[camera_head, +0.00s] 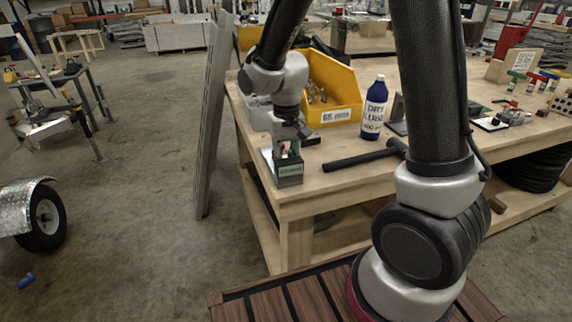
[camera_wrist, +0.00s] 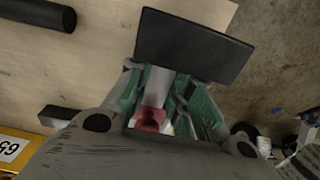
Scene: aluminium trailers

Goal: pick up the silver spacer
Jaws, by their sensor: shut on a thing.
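My gripper (camera_head: 289,150) points down over the near left corner of the wooden workbench. In the wrist view its green-padded fingers (camera_wrist: 162,82) are shut on a narrow light-grey piece, which looks like the silver spacer (camera_wrist: 158,84). A red part (camera_wrist: 150,118) shows between the fingers, nearer the palm. A dark flat rectangular plate (camera_wrist: 195,45) lies just beyond the fingertips. In the head view the fingers hide most of the spacer, and a grey block with a label (camera_head: 290,174) shows right below them. I cannot tell whether the spacer touches it.
A yellow bin (camera_head: 335,88) marked 65 mm stands behind my gripper on the workbench (camera_head: 325,180). A blue bottle (camera_head: 374,108) and a black hammer-shaped tool (camera_head: 358,159) are to the right. Tall grey panels (camera_head: 212,120) lean at the bench's left side.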

